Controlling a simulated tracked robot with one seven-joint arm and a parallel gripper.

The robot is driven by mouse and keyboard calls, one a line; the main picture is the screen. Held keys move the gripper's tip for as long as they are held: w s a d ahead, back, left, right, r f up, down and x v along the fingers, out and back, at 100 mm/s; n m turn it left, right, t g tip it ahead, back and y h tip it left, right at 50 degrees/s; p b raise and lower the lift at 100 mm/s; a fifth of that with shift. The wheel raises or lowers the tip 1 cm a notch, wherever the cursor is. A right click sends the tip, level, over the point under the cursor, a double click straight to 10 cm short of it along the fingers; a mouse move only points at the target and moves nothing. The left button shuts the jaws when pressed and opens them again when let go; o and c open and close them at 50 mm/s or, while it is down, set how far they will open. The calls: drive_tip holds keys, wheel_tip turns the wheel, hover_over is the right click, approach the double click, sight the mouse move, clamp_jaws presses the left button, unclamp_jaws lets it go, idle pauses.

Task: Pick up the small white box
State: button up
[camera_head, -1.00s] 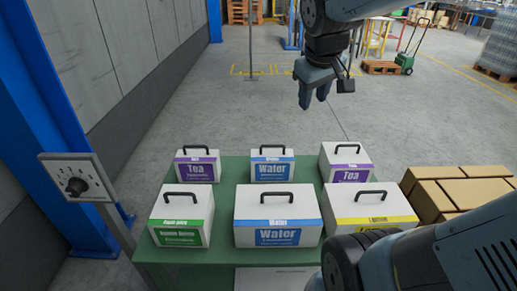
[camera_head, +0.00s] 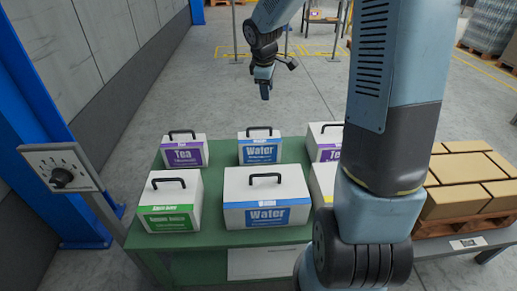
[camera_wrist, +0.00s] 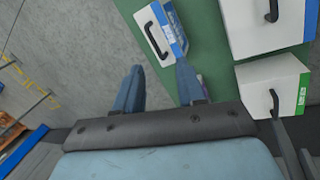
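Several white boxes with black top handles stand on a green table (camera_head: 215,170). A small white box with a blue Water label (camera_head: 259,146) stands in the middle of the back row. A small purple-labelled Tea box (camera_head: 185,152) is left of it, and another Tea box (camera_head: 322,140) is right, partly hidden by my arm. My gripper (camera_head: 264,92) is open and empty, pointing down above and beyond the back row. In the wrist view, a small blue-labelled box (camera_wrist: 156,38) lies just past the open fingers (camera_wrist: 158,78), apart from them.
A larger Water box (camera_head: 265,198) and a green-labelled box (camera_head: 173,203) stand in the front row. My arm mostly hides a yellow-labelled box (camera_head: 322,185).

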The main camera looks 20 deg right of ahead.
sight(258, 128)
drive_tip(key=w+f+n, duration=0.1)
drive_tip(key=w+f, duration=0.2)
drive_tip(key=f, duration=0.3)
drive_tip(key=w+f+n, duration=0.1)
drive_tip(key=w+f, duration=0.2)
drive_tip(key=f, duration=0.3)
drive_tip(key=w+f+n+y, duration=0.1)
drive_tip(key=w+f, duration=0.2)
drive_tip(key=f, duration=0.3)
drive_tip(key=shift+a+f+n+g, duration=0.2)
drive_tip(key=shift+f+n+g, duration=0.05)
drive_tip(key=shift+n+g, duration=0.05)
drive_tip(key=shift+w+d+f, duration=0.1)
drive_tip(key=shift+w+f, duration=0.15)
drive_tip(key=shift+f, duration=0.6)
drive_tip(key=shift+w+a+f, duration=0.1)
drive_tip(key=shift+w+f, duration=0.15)
drive_tip(key=shift+f, duration=0.65)
drive_tip(key=shift+w+d+f, duration=0.1)
drive_tip(key=shift+w+f, duration=0.15)
drive_tip(key=shift+f, duration=0.6)
clamp_jaws()
